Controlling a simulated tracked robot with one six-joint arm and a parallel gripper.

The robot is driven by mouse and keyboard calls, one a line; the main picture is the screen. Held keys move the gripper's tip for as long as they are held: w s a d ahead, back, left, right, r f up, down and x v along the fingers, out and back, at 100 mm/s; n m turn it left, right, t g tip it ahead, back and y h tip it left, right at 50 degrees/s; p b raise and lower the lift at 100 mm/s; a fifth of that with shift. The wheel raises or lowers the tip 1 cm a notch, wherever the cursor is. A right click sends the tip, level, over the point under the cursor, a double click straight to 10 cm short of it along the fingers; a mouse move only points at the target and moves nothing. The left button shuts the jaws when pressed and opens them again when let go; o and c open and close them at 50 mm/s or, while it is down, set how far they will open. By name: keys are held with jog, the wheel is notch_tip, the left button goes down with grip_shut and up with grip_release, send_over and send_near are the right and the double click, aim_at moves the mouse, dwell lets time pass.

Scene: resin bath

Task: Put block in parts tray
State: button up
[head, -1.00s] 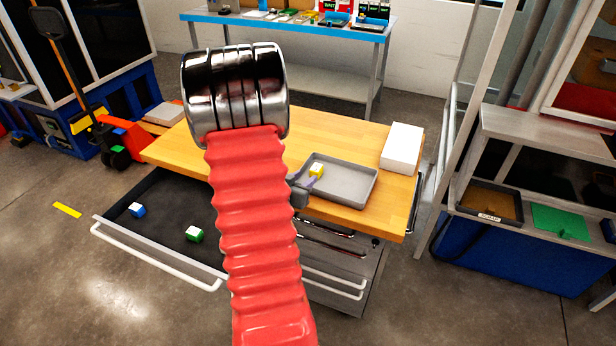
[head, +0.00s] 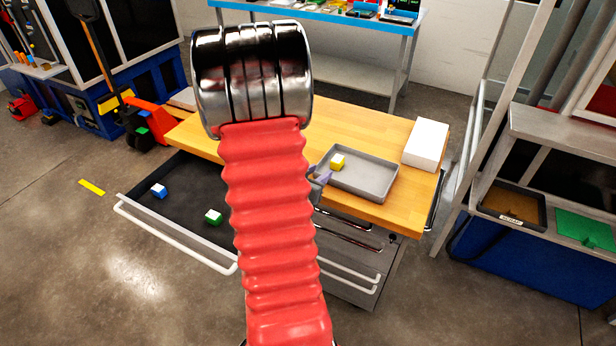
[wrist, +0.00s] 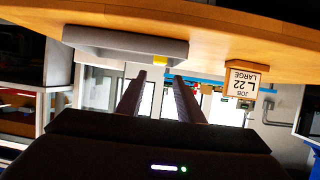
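The parts tray (head: 370,178) is a shallow grey tray on the wooden bench top. A yellow block (head: 337,162) with a white top sits inside it, at its left end. My gripper (head: 326,176) is just outside the tray's near left corner, apart from the block; my red arm sleeve partly hides it. In the wrist view, which is upside down, the two fingers (wrist: 158,95) are spread with nothing between them. That view also shows the tray's grey wall (wrist: 110,42) and a bit of the yellow block (wrist: 160,60).
An open drawer (head: 180,208) under the bench holds a blue block (head: 159,190) and a green block (head: 213,216), both white-topped. A white box (head: 425,143) stands right of the tray. A job card (wrist: 242,80) shows in the wrist view.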

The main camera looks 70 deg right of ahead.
jog(key=w+a+r+n+t+y, duration=0.2)
jog(key=w+a+r+n+t, duration=0.15)
jog(key=w+a, duration=0.55)
jog(key=w+a+r+n+t+y, duration=0.25)
jog(key=w+a+r+t, duration=0.2)
jog(key=w, duration=0.75)
jog(key=w+a+r+n+t+y, duration=0.25)
jog(key=w+a, duration=0.25)
jog(key=a, duration=0.6)
jog(key=s+a+r+n+y, duration=0.1)
jog(key=a+r+n+y, duration=0.15)
jog(key=a, duration=0.65)
jog(key=s+a+r+n+y, duration=0.1)
jog(key=a+r+n+y, duration=0.2)
jog(key=a, duration=0.6)
jog(key=s+a+r+n+g, duration=0.1)
jog(key=s+a+n+g, duration=0.2)
jog(key=s+a, duration=0.6)
jog(key=s+n+y, duration=0.1)
jog(key=s+n, duration=0.1)
jog(key=s, duration=0.1)
jog(key=shift+s+a+r+n, duration=0.15)
jog(key=shift+r+n, duration=0.1)
jog(key=shift+n, duration=0.05)
jog(key=shift+s, duration=0.1)
